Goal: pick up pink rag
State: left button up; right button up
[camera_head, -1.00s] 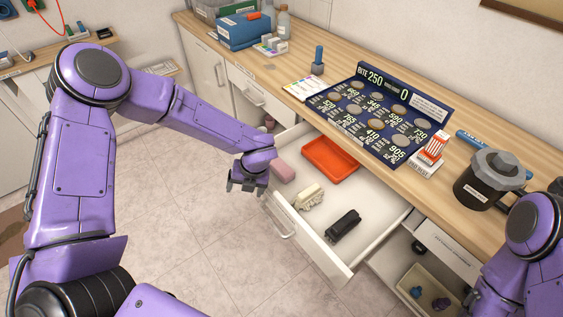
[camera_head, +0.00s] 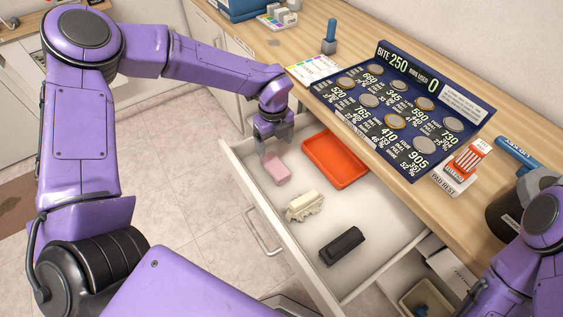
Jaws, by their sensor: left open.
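The pink rag (camera_head: 276,168) is a small folded block lying in the open white drawer (camera_head: 362,286), near its left end. My left gripper (camera_head: 275,150) points down just above and behind the rag, its fingers apart. Its fingertips are close to the rag's far end; I cannot tell whether they touch it. My right arm shows at the lower right edge, but its gripper is out of the picture.
The drawer also holds a red-orange tray (camera_head: 334,160), a cream bundled cloth (camera_head: 303,206) and a black object (camera_head: 341,246). A dark blue board (camera_head: 437,146) with round discs lies on the wooden counter (camera_head: 312,48) above. A lower drawer stands open at the lower right.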

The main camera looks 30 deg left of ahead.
aim_at(275, 164)
pick_arm(q)
jog(key=f, duration=0.3)
jog(key=f+p, duration=0.1)
jog(key=f, duration=0.2)
jog(key=s+f+p, duration=0.1)
jog(key=f, duration=0.2)
jog(key=shift+d+f, duration=0.2)
jog(key=shift+d, duration=0.05)
jog(key=c, duration=1)
jog(key=shift+c, duration=0.2)
jog(key=shift+r, duration=0.3)
notch_tip(275, 164, up, 3)
jog(key=shift+s+f+b, duration=0.1)
jog(key=shift+b, duration=0.65)
jog(key=s+d+r+b, duration=0.1)
jog(key=s+r, duration=0.2)
jog(key=s, duration=0.1)
jog(key=s+d+r, duration=0.2)
jog(key=s+r, duration=0.1)
jog(key=s, duration=0.1)
jog(key=s+d+r+b, duration=0.1)
jog(key=s+r, duration=0.2)
jog(key=s, duration=0.2)
jog(key=shift+s+d+r+b, duration=0.1)
jog(key=shift+d+r+b, duration=0.2)
jog(key=shift+d+r, duration=0.05)
